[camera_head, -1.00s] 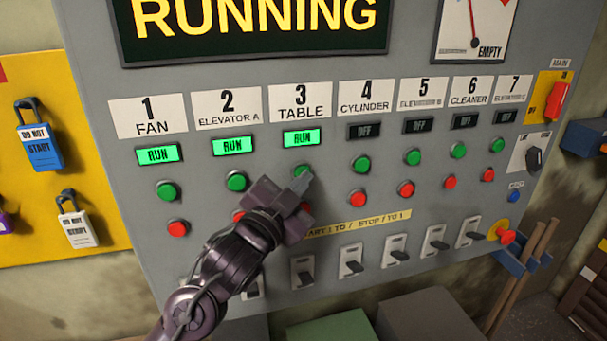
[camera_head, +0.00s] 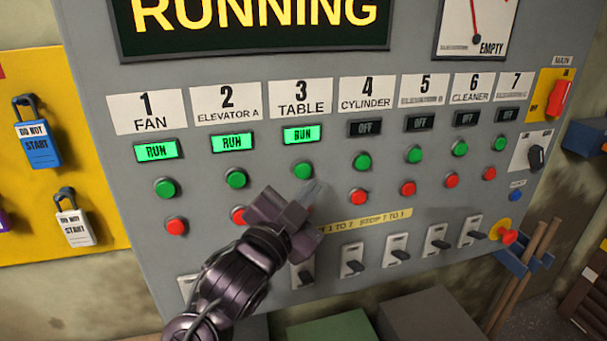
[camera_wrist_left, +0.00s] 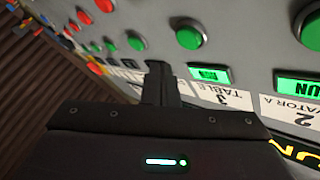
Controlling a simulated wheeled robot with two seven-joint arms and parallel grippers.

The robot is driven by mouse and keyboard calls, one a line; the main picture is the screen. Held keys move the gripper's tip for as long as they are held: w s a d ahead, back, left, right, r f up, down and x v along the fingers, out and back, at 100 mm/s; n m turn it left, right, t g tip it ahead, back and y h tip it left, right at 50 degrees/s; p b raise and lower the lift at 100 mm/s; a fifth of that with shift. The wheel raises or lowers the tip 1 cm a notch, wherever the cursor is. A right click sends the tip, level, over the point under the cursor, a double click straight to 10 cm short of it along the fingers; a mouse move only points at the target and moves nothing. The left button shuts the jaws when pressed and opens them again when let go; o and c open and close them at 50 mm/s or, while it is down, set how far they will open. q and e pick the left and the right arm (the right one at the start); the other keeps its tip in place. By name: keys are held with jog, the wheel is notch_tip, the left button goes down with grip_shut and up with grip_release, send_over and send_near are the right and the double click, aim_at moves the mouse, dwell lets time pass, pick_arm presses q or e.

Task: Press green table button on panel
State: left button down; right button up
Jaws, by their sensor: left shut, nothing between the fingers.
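The green table button (camera_head: 303,171) sits on the grey panel below the lit green RUN sign (camera_head: 301,135) and the "3 TABLE" label (camera_head: 300,97). It looks uncovered. It also shows in the left wrist view (camera_wrist_left: 189,38), above the fingers. My left gripper (camera_head: 316,190) is shut and empty, just below and right of the button, with a small gap in the head view. It hides the red button of the table column. In the left wrist view its fingers (camera_wrist_left: 160,82) point up, left of the table button. My right gripper is out of view.
Green buttons for elevator A (camera_head: 236,179) and cylinder (camera_head: 362,162) flank the table button. Red buttons and a row of switches (camera_head: 397,249) lie below. A red emergency knob (camera_head: 508,237) juts out at the right. Padlocks (camera_head: 37,133) hang on the yellow board at left.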

pick_arm(q)
jog(key=shift+s+d+b, duration=0.15)
jog(key=shift+s+d, duration=0.05)
jog(key=shift+s, duration=0.4)
jog(key=shift+s+d+b, duration=0.15)
jog(key=shift+s, duration=0.4)
jog(key=s+a+f+n+g+y, duration=0.25)
jog(key=a+f, duration=0.25)
jog(key=f, duration=0.4)
jog(key=s+a+f+n+g+y, duration=0.25)
jog(key=a+f+n+g, duration=0.2)
jog(key=f, duration=0.55)
jog(key=s+a+f+n+g+y, duration=0.4)
jog(key=s+a+f+g, duration=0.4)
jog(key=s+f, duration=0.6)
notch_tip(320, 180, down, 28)
jog(key=s+a+r, duration=0.1)
jog(key=s, duration=0.1)
jog(key=s+a+f, duration=0.2)
jog(key=s+f, duration=0.8)
jog(key=s+a+f+g, duration=0.1)
jog(key=s+a+f, duration=0.1)
jog(key=s+f, duration=0.8)
jog(key=shift+s+f+m, duration=0.3)
jog(key=shift+s+f, duration=0.05)
jog(key=shift+s, duration=0.05)
